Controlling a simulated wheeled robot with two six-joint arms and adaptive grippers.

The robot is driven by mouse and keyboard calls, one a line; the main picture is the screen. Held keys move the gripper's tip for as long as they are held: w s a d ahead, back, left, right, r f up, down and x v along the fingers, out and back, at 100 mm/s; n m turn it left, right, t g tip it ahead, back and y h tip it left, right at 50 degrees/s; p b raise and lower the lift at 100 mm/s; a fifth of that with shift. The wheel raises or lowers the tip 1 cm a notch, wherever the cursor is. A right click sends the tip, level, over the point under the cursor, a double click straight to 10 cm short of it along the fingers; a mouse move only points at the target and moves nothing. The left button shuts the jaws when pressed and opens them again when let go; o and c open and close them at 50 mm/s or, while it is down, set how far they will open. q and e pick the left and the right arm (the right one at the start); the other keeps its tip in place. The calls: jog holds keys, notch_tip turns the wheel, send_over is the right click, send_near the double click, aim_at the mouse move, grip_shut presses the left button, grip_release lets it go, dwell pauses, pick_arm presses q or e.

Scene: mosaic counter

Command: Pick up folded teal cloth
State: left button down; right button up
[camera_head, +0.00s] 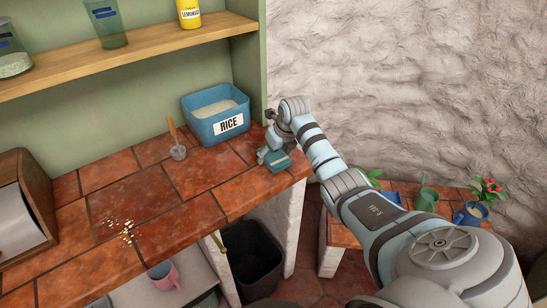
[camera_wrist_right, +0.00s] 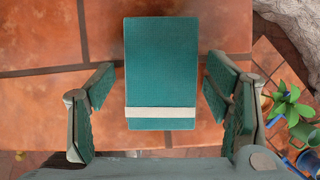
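The folded teal cloth (camera_wrist_right: 160,60) lies on the terracotta tile counter, a flat rectangle with a pale stripe near its closer end. In the head view the cloth (camera_head: 281,165) is partly covered by my right gripper, near the counter's right end. My right gripper (camera_head: 272,155) is over it. In the right wrist view the right gripper (camera_wrist_right: 161,75) is open, one finger on each side of the cloth, with a gap on both sides. Its height above the counter is hard to tell. My left gripper is not in view.
A blue rice bin (camera_head: 205,127) stands behind the cloth, with a scoop (camera_head: 177,146) to its left. White crumbs (camera_head: 120,228) lie on the counter at front left. A dark bin (camera_head: 253,258) stands below the counter; potted plants (camera_head: 470,212) are at right.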

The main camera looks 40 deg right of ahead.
aim_at(274, 155)
jog(key=c, duration=0.7)
notch_tip(274, 155, up, 20)
jog(key=shift+r+p, duration=0.1)
jog(key=shift+p, duration=0.5)
jog(key=o, duration=0.4)
jog(key=c, duration=0.4)
jog(key=shift+o, duration=0.2)
